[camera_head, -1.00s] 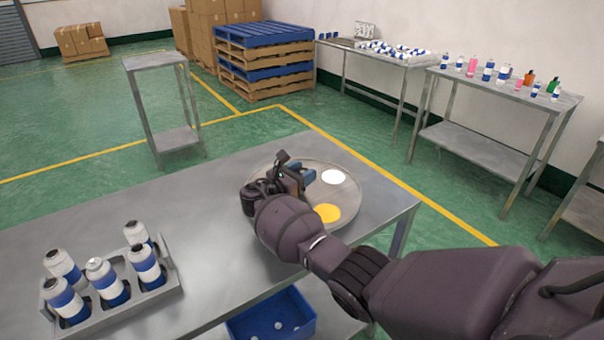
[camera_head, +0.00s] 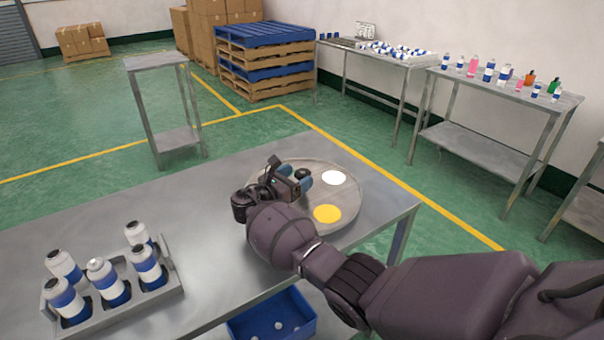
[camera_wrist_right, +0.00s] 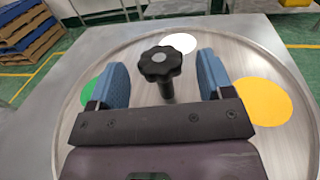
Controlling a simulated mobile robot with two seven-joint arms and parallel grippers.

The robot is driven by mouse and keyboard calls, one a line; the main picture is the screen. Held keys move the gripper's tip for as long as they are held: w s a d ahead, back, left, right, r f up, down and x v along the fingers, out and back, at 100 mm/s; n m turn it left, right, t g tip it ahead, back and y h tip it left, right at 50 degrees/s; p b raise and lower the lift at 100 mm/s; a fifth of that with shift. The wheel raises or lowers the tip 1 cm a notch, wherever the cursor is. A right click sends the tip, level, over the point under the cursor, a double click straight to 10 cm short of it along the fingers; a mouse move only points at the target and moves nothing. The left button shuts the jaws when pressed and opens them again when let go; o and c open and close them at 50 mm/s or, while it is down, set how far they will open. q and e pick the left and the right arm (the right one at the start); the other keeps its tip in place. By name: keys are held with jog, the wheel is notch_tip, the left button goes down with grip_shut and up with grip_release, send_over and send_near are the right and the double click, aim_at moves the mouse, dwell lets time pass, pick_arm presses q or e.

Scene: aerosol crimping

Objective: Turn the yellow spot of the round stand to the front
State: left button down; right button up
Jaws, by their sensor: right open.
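The round stand (camera_head: 350,196) is a flat grey disc on the metal table, with a black lobed knob (camera_wrist_right: 160,63) standing up at its middle. Its yellow spot (camera_head: 327,214) lies on the near right part of the disc, and its white spot (camera_head: 333,177) lies farther back on the right. A green spot (camera_wrist_right: 90,91) shows at the left in the wrist view, partly behind a finger. My right gripper (camera_head: 295,177) is open over the disc. Its blue finger pads point toward the knob, which appears between them in the wrist view; contact is not visible. My left gripper is out of view.
A grey crate (camera_head: 172,291) with several white-and-blue cans stands on the table's left part. A blue bin (camera_head: 272,318) sits below the table edge. Bare tabletop (camera_head: 130,205) lies left of the disc. Side tables with bottles stand farther back.

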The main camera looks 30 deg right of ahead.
jog(key=v, duration=0.7)
jog(key=shift+s+a, duration=0.1)
jog(key=shift+a, duration=0.3)
jog(key=shift+s, duration=0.1)
